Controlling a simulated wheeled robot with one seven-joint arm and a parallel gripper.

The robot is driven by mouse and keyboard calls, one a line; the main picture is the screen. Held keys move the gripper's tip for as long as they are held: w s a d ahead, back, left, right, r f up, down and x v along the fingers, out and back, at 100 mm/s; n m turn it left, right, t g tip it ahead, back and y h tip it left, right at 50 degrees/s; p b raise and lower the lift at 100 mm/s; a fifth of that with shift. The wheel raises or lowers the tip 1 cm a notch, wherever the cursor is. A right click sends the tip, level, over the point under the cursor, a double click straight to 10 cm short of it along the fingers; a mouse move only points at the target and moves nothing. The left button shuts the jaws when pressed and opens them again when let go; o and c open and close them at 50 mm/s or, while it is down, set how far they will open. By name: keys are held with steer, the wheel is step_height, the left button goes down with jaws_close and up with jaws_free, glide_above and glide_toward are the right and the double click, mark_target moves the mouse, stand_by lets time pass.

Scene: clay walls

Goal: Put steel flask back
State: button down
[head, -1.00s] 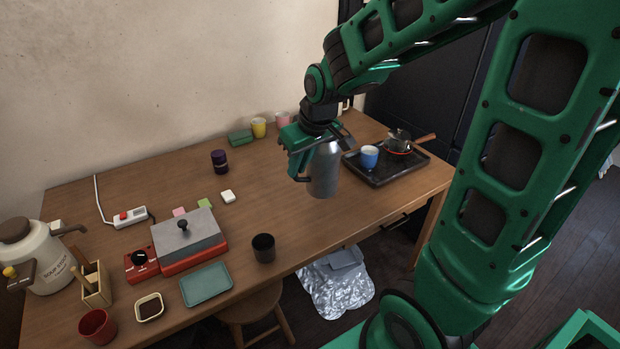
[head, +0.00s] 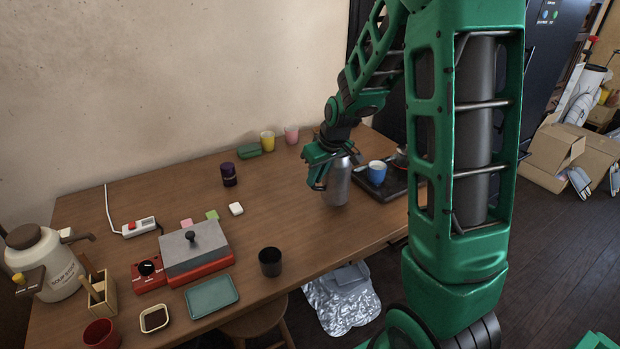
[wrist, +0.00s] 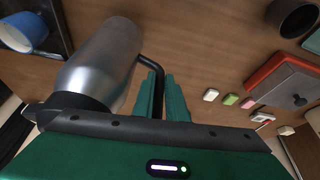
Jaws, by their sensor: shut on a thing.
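The steel flask (head: 339,184) is a brushed grey metal vessel with a dark handle. It is upright at the right part of the wooden table, left of the black tray; I cannot tell whether its base touches the table. My gripper (head: 318,178) is shut on the flask's handle from the left side. In the wrist view the flask (wrist: 100,62) lies left of the green fingers (wrist: 163,95), and its black handle (wrist: 153,68) runs between them.
The black tray (head: 394,190) with a blue cup (head: 377,172) is close to the flask's right. A dark cup (head: 270,262) stands near the table's front edge. A purple-black jar (head: 229,174) and yellow cup (head: 267,142) stand further back. The table's middle (head: 285,205) is clear.

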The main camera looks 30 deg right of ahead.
steer(key=shift+f, duration=1.75)
steer(key=c, duration=1.8)
jaws_free()
steer(key=shift+f, duration=0.1)
steer(key=shift+o, duration=0.2)
steer(key=v, duration=1.2)
steer(key=s+d+r+m+g, duration=0.1)
steer(key=s+m+g, duration=0.3)
steer(key=s, duration=2.6)
steer(key=d+m, duration=0.1)
steer(key=m, duration=0.3)
steer(key=shift+s+r+g, duration=0.25)
steer(key=shift+g, duration=0.05)
